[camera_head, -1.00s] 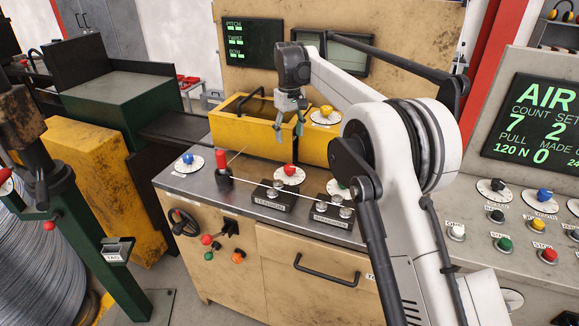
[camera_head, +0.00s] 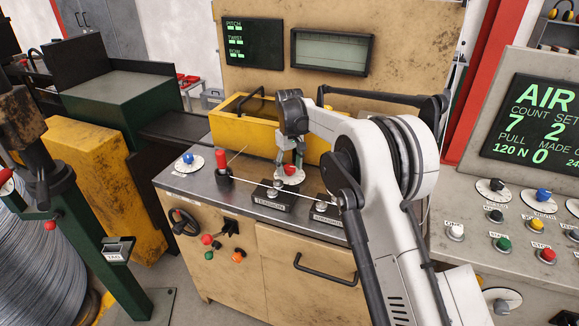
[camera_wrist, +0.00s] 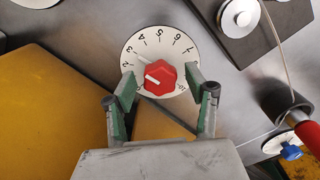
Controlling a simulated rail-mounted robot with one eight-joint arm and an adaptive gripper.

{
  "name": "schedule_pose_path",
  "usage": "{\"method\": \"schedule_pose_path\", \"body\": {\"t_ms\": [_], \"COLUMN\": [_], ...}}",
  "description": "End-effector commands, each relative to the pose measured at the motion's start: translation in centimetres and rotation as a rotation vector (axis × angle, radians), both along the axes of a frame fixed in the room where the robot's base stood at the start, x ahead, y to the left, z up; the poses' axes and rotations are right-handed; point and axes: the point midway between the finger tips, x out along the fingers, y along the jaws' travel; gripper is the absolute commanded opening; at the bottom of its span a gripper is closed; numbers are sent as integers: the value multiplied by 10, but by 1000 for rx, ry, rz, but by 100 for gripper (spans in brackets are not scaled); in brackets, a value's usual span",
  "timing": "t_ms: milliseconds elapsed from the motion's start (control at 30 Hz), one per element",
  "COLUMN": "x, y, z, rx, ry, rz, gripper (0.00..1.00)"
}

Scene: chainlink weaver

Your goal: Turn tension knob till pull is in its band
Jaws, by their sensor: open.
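A red knob (camera_wrist: 160,79) stands on a white numbered dial (camera_wrist: 140,42) set in the metal worktop. In the head view the red knob (camera_head: 290,170) is partly covered by my gripper (camera_head: 289,158). In the wrist view my gripper (camera_wrist: 160,88) is open, with one green-padded finger on each side of the knob. Gaps show between the fingers and the knob, so it is not gripped. The white mark on the knob points to the upper left, near the low numbers. The display (camera_head: 537,121) on the right reads PULL 120 N.
A blue knob (camera_head: 188,158) on its own dial and a red-topped post (camera_head: 222,164) stand left of my gripper. A wire runs past rollers on dark blocks (camera_head: 268,198) in front. A yellow bin (camera_head: 234,132) stands behind.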

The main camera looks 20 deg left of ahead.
Motion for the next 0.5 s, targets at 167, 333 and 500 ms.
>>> {"method": "schedule_pose_path", "body": {"t_ms": [167,333,500], "x": [0,0,0], "y": [0,0,0], "z": [0,0,0], "rx": [0,0,0], "ry": [0,0,0], "rz": [0,0,0], "gripper": [50,36,13]}}
